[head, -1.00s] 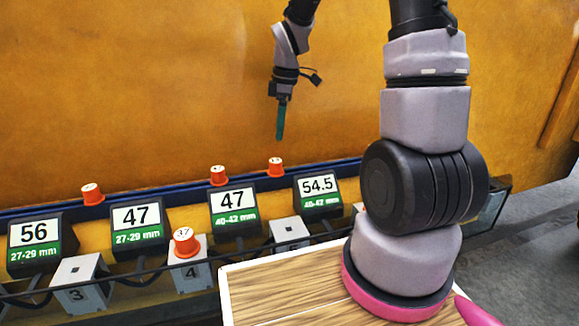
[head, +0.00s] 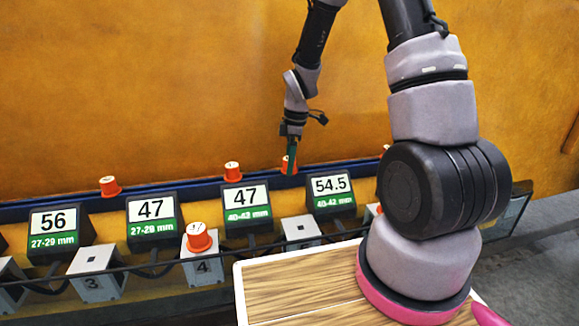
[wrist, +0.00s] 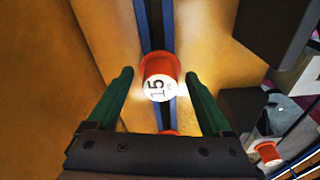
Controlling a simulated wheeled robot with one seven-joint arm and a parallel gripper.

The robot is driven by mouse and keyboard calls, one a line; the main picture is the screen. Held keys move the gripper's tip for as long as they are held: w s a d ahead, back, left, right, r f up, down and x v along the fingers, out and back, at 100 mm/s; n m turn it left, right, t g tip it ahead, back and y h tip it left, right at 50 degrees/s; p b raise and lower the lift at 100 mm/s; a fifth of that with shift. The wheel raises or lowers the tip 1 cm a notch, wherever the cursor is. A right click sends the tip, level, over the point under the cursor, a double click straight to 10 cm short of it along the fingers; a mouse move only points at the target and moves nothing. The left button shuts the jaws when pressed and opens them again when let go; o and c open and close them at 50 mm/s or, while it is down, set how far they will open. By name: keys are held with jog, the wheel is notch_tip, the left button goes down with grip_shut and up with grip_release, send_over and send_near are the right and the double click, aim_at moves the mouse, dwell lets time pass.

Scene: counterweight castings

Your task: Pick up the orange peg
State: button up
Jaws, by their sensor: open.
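An orange peg (wrist: 161,64) with a white cap marked 15 stands between the two green fingers of my gripper (wrist: 159,76) in the wrist view. A gap shows on each side of it, so the gripper is open and not holding it. In the head view my gripper (head: 291,166) reaches down at the blue rail, and its fingers partly cover this peg (head: 285,161). Other orange pegs stand along the rail, at the left (head: 109,186) and nearer the middle (head: 232,172). Another orange peg (head: 198,238) sits on the block marked 4.
Black display boxes reading 56 (head: 54,219), 47 (head: 151,207), 47 (head: 244,195) and 54.5 (head: 330,185) line the front of the rail (head: 180,187). Grey blocks and cables lie before them. A wooden board (head: 300,288) is in the foreground. An orange-yellow wall (head: 150,80) stands behind.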

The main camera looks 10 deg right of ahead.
jog(key=shift+f, duration=0.1)
jog(key=shift+c, duration=0.3)
jog(key=c, duration=1.1)
notch_tip(320, 180, up, 10)
jog(key=shift+r, duration=0.1)
jog(key=shift+c, duration=0.2)
